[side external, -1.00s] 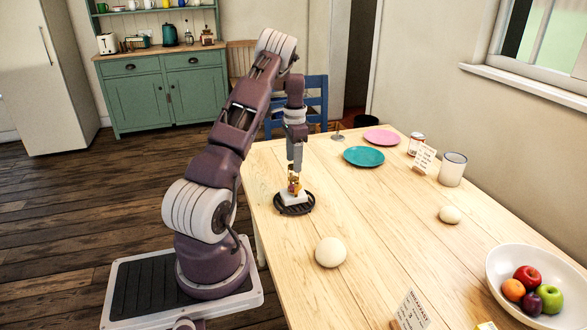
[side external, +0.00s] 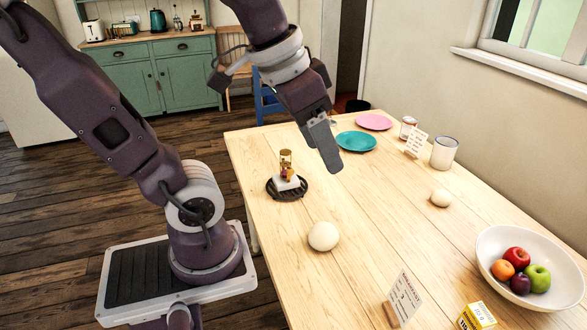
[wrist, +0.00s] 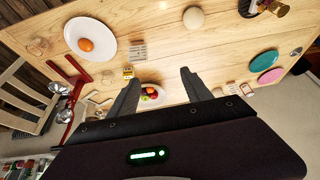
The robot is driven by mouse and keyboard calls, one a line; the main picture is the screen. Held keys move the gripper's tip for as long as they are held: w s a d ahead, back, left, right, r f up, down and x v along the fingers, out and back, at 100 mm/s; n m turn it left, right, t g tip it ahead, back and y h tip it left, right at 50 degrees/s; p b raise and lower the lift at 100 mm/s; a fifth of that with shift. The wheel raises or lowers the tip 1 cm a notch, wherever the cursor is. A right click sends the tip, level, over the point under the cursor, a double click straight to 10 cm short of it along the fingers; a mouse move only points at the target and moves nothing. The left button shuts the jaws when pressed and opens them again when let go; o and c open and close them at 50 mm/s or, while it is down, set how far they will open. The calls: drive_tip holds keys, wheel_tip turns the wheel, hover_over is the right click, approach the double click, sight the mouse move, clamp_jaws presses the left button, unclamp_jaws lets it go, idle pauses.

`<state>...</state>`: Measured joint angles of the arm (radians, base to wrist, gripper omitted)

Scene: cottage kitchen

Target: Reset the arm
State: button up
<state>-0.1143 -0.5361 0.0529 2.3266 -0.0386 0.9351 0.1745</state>
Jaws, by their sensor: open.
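My gripper (side external: 325,150) hangs in the air above the table, right of a dark round trivet, in the side view. It is empty, and in the wrist view its two fingers (wrist: 160,85) are spread apart. A small clear jar with amber and brown contents (side external: 286,160) stands upright on a white block (side external: 288,184), which sits on the dark trivet (side external: 273,190). The gripper is apart from all of these.
The wooden table (side external: 365,230) carries a large egg-like ball (side external: 323,236), a smaller one (side external: 440,197), a teal plate (side external: 356,141), a pink plate (side external: 374,121), a white mug (side external: 444,153), a fruit bowl (side external: 490,252), cards (side external: 404,297) and a yellow box (side external: 476,317).

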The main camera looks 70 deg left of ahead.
drive_tip(key=s+d+f, duration=0.2)
drive_tip(key=s, duration=0.3)
drive_tip(key=shift+d+f+t, duration=0.25)
drive_tip(key=shift+d+t, duration=0.05)
drive_tip(key=shift+t, duration=0.1)
